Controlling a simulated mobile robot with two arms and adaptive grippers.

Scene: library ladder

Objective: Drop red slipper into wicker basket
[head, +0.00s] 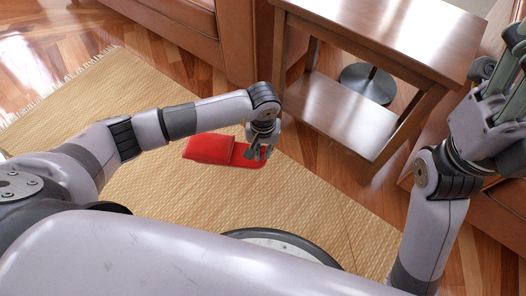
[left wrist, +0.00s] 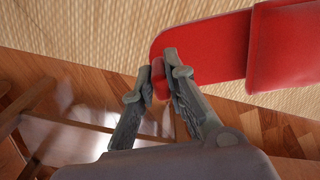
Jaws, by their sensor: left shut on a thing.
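The red slipper (head: 209,149) is at the middle of the head view, over the woven mat, with its closed toe part to the left and its flat heel end to the right. My left gripper (head: 262,154) is at the heel end. In the left wrist view the two fingers (left wrist: 158,70) are shut on the rim of the slipper's heel (left wrist: 205,50). I cannot tell whether the slipper is clear of the mat. My right gripper (head: 498,105) is raised at the right edge, partly cut off, away from the slipper. No wicker basket shows in either view.
The woven mat (head: 185,195) covers much of the wooden floor. A wooden side table (head: 385,35) with a low shelf (head: 345,115) stands right of the slipper. Brown leather seats stand behind (head: 175,25) and at the right (head: 490,200). A round dark metal base (head: 368,84) stands behind the table.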

